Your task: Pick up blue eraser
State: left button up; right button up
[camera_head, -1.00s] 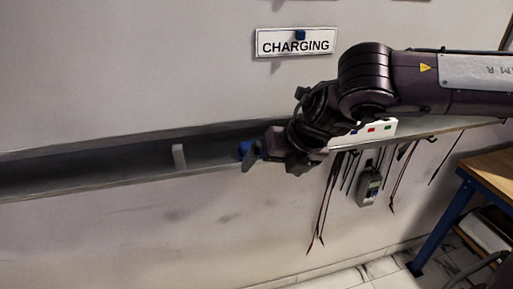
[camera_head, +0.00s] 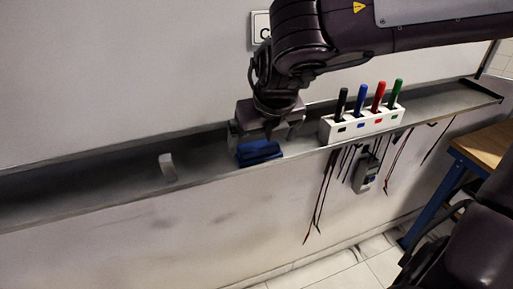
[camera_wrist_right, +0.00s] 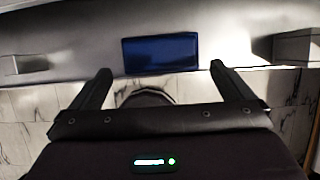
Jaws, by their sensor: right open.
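The blue eraser (camera_head: 259,152) lies on the grey wall ledge (camera_head: 100,180), left of the marker holder. In the right wrist view the eraser (camera_wrist_right: 160,54) is a dark blue block just beyond the fingertips, centred between them. My right gripper (camera_head: 268,132) is directly above and behind the eraser in the head view, partly hiding its back. In the right wrist view my right gripper (camera_wrist_right: 160,75) has its two fingers wide apart with nothing between them. My left gripper is not in view.
A white holder (camera_head: 343,129) with black, blue, red and green markers stands right of the eraser. A small white block (camera_head: 167,167) is on the ledge to the left. Cables and a meter (camera_head: 366,173) hang below. A wooden table (camera_head: 488,146) is at right.

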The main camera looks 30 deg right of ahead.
aim_at(258, 144)
jog(key=w+f, duration=0.1)
jog(key=w+f+p, duration=0.1)
jog(key=f, duration=0.1)
jog(key=shift+w+d, duration=0.15)
jog(key=shift+d, duration=0.15)
jog(key=shift+w+d+f, duration=0.1)
jog(key=shift+w+f, duration=0.2)
jog(key=shift+f, duration=0.35)
jog(key=c, duration=0.6)
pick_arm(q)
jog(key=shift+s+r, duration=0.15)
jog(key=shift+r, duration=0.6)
pick_arm(e)
jog(key=shift+c, duration=0.2)
jog(key=shift+r, duration=0.1)
